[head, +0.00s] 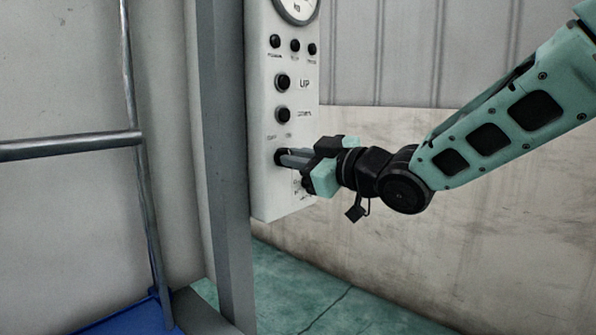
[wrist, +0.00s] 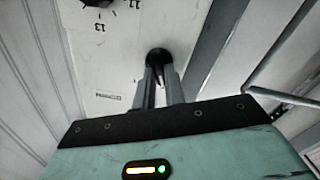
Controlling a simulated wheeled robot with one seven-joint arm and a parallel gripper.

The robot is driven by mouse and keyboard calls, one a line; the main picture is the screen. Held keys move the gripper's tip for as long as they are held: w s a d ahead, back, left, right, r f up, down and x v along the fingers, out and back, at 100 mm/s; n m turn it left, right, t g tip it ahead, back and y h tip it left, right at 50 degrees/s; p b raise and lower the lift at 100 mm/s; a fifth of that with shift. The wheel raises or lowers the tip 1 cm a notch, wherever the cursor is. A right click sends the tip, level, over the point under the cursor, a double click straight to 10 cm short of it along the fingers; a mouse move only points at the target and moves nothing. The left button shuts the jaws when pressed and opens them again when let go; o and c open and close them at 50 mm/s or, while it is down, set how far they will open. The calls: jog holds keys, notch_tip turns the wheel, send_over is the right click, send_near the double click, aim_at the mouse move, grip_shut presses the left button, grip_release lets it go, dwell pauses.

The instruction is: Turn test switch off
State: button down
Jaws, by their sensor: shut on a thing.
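The test switch (head: 280,157) is a dark round knob low on the white control panel (head: 275,191), below labels that seem to read OFF and ON. My gripper (head: 285,158) reaches in from the right and is shut on the switch. In the wrist view, the two fingers of my gripper (wrist: 162,85) meet the dark switch (wrist: 158,57) on the white panel face. The fingers partly hide the switch, so its exact setting cannot be told.
Above the switch are the DOWN button (head: 283,114), the UP button (head: 283,82), several small dark knobs and a round gauge (head: 297,8). A grey post (head: 222,170) stands just left of the panel. A metal railing (head: 70,147) is at the far left.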

jog(key=shift+n+b, duration=0.3)
jog(key=shift+n, duration=0.2)
jog(key=c, duration=1.5)
grip_release()
jog(key=shift+o, duration=0.2)
jog(key=v, duration=1.7)
jog(key=shift+p, duration=0.45)
jog(key=shift+s+d+f, duration=0.1)
jog(key=shift+s+f, duration=0.05)
jog(key=shift+f, duration=0.05)
